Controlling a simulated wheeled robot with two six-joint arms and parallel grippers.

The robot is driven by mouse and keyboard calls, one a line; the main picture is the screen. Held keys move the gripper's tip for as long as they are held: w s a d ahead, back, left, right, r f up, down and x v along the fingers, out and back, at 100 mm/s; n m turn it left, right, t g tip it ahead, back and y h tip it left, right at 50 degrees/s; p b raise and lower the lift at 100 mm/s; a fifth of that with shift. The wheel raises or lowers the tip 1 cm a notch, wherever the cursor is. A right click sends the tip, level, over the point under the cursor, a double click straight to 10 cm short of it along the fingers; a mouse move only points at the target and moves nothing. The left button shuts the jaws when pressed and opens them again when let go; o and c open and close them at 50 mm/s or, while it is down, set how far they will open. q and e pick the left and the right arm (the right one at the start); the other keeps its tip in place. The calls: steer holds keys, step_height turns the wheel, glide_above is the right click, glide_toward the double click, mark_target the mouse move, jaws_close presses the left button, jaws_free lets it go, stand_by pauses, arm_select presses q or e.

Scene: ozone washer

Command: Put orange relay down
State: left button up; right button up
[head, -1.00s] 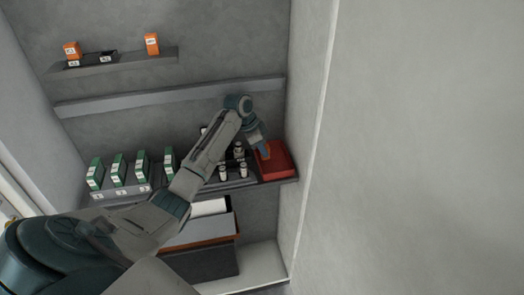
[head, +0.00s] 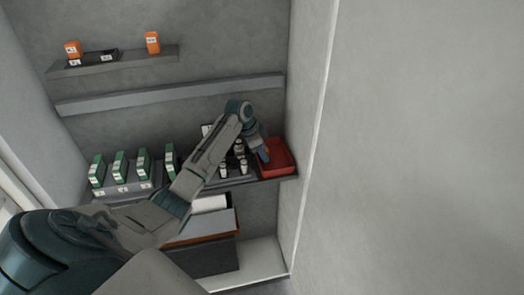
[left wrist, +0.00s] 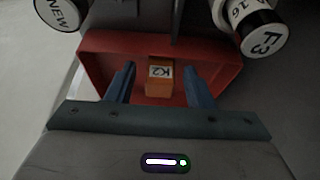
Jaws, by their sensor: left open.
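An orange relay with a white label reading K2 (left wrist: 160,80) sits inside a red tray (left wrist: 222,60) in the left wrist view. The red tray also shows in the head view (head: 282,158), at the right end of the middle shelf. My left gripper (left wrist: 160,88) is open, with one blue finger on each side of the relay and a gap to it on both sides. In the head view my left gripper (head: 264,155) reaches down at the tray's left part, and the relay cannot be made out there. My right gripper is not in view.
White-labelled cylinders (head: 240,147) stand just left of the tray. Several green modules (head: 119,165) stand farther left on the same shelf. Two orange relays (head: 152,43) sit on the upper shelf (head: 130,59). A grey wall (head: 305,130) closes off the right side.

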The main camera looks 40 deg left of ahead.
arm_select(q)
steer(key=shift+s+a+r, duration=0.1)
steer(key=shift+r, duration=0.2)
steer(key=b+v, duration=0.4)
steer(key=v, duration=0.7)
steer(key=shift+r, duration=0.3)
steer(key=shift+a, duration=0.1)
